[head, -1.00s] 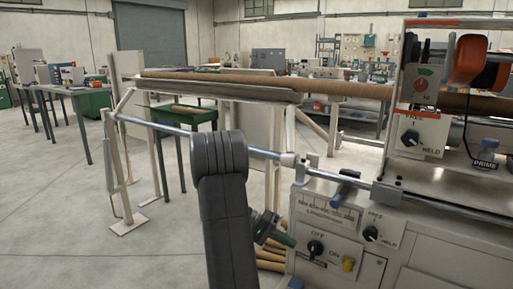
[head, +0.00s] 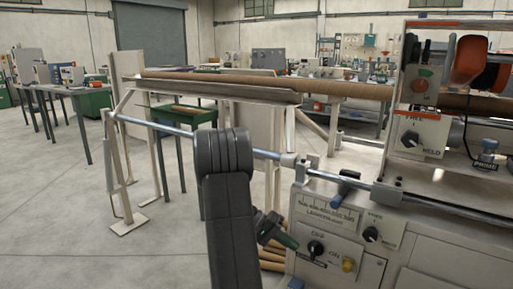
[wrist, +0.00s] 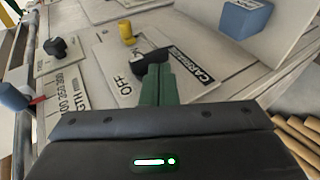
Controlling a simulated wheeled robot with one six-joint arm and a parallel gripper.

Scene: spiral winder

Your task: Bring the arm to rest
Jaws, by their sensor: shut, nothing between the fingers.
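My gripper (wrist: 158,84) shows in the wrist view as two green fingers pressed together with nothing between them. It is in front of the machine's control panel, close to the black OFF knob (wrist: 150,64); I cannot tell whether it touches it. In the head view my gripper (head: 292,241) is partly hidden behind my dark arm, just left of the black OFF/ON knob (head: 316,247) on the winder (head: 345,220).
A metal rod (head: 265,153) runs across the front, behind my arm. A long cardboard tube (head: 260,82) lies on a stand at the back. Cardboard tubes (wrist: 298,140) lie below the panel on the right. The floor (head: 60,220) at left is clear.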

